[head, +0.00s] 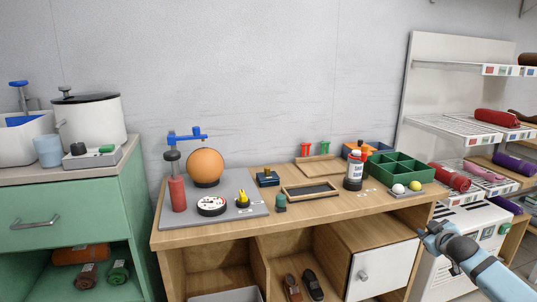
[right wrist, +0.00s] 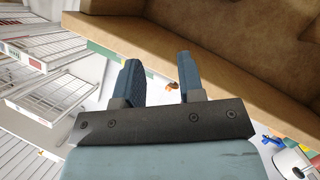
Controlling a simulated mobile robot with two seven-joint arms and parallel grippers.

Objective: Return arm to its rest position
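My right gripper (head: 428,232) is at the lower right of the head view, just right of the wooden table's (head: 330,212) right end and in front of the white cabinet. It also shows in the right wrist view (right wrist: 157,62), with its two blue-grey fingers apart and nothing between them. My right arm comes in from the lower right corner. My left arm and gripper are not in view.
A white cabinet door (head: 382,269) is under the table, left of the gripper. A white shelf rack (head: 455,124) with rolled items stands at right. The green tray (head: 400,168) and an orange ball (head: 205,166) are on the table. A green cabinet (head: 60,215) stands at left.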

